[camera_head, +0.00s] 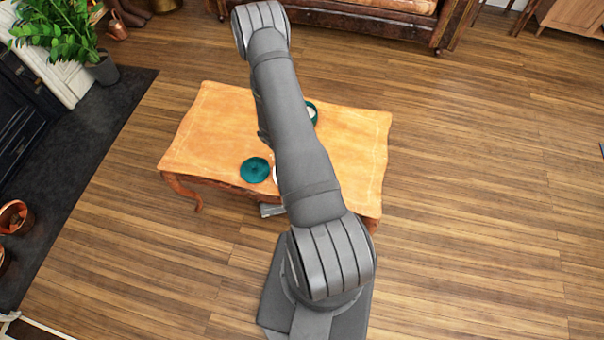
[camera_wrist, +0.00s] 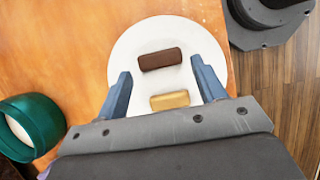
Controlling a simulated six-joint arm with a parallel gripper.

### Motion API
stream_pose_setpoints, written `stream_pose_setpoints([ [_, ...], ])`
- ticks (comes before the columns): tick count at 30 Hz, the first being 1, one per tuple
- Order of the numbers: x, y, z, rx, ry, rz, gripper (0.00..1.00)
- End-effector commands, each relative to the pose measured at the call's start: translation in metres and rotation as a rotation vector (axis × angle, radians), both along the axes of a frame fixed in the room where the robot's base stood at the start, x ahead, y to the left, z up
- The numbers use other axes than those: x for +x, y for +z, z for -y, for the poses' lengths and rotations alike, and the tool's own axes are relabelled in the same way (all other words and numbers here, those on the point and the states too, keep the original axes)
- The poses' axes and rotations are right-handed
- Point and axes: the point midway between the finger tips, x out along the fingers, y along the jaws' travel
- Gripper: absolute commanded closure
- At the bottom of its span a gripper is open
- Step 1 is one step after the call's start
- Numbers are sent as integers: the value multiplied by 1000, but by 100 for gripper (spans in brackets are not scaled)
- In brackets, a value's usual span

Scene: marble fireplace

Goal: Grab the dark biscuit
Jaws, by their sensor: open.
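A dark brown biscuit (camera_wrist: 160,59) lies on a round white plate (camera_wrist: 146,35) in the wrist view, towards the plate's middle. A golden biscuit (camera_wrist: 170,100) lies on the same plate, closer to my gripper. My gripper (camera_wrist: 162,80) is open over the plate, with one blue finger on each side of the biscuits and nothing held between them. The dark biscuit is a little beyond the fingertips in the picture. In the head view my arm hides the biscuits and most of the plate.
The plate stands on a wooden table (camera_head: 220,120). A teal round container (camera_wrist: 40,122) is left of my gripper in the wrist view. The head view shows a teal round object (camera_head: 255,170) and another teal item (camera_head: 312,112) beside my arm. The table's left part is clear.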

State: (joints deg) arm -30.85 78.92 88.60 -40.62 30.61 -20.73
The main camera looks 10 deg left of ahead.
Motion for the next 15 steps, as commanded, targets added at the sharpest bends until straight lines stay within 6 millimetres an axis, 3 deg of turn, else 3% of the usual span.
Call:
stream_pose_setpoints([
  [6,0,-21,9,0,-1,-1,36],
  [14,1,-23,9,0,0,0,36],
  [15,1,-23,9,0,0,0,42],
])
